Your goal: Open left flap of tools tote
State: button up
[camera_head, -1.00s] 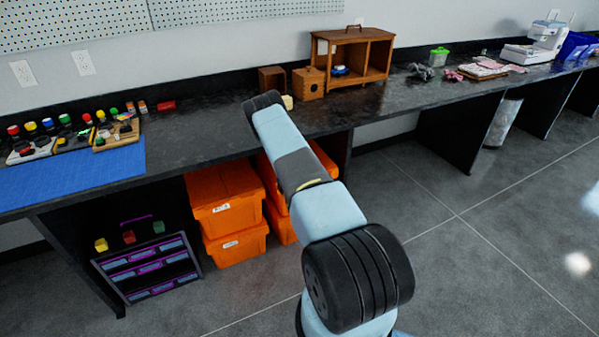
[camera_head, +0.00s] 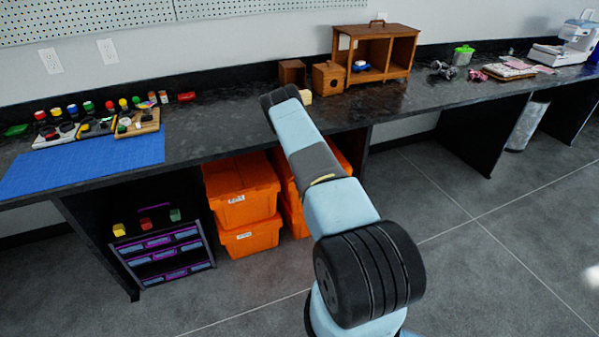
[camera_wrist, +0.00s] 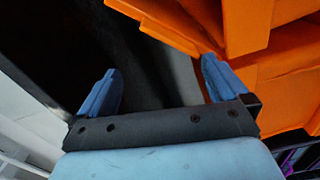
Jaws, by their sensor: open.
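Orange lidded totes are stacked under the bench in the head view. The front stack has an upper tote (camera_head: 243,192) and a lower tote (camera_head: 252,238), with white labels too small to read. A second orange stack (camera_head: 285,183) is beside it, partly hidden by my arm. I cannot tell which one is the tools tote. The wrist view shows an orange tote (camera_wrist: 275,75) at the upper right, with a projecting rim. My gripper (camera_wrist: 158,80) is open and empty there. Its right finger overlaps the orange in the picture; contact is unclear. The head view hides my gripper.
The dark bench (camera_head: 215,140) runs above the totes. A drawer unit (camera_head: 160,255) with purple trim stands left of them. A wooden cabinet (camera_head: 375,55), a blue mat (camera_head: 80,168) and small parts lie on the bench. The grey floor (camera_head: 460,270) at right is clear.

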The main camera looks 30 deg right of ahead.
jog(key=s, duration=1.1)
jog(key=shift+d, duration=0.25)
jog(key=shift+s, duration=0.1)
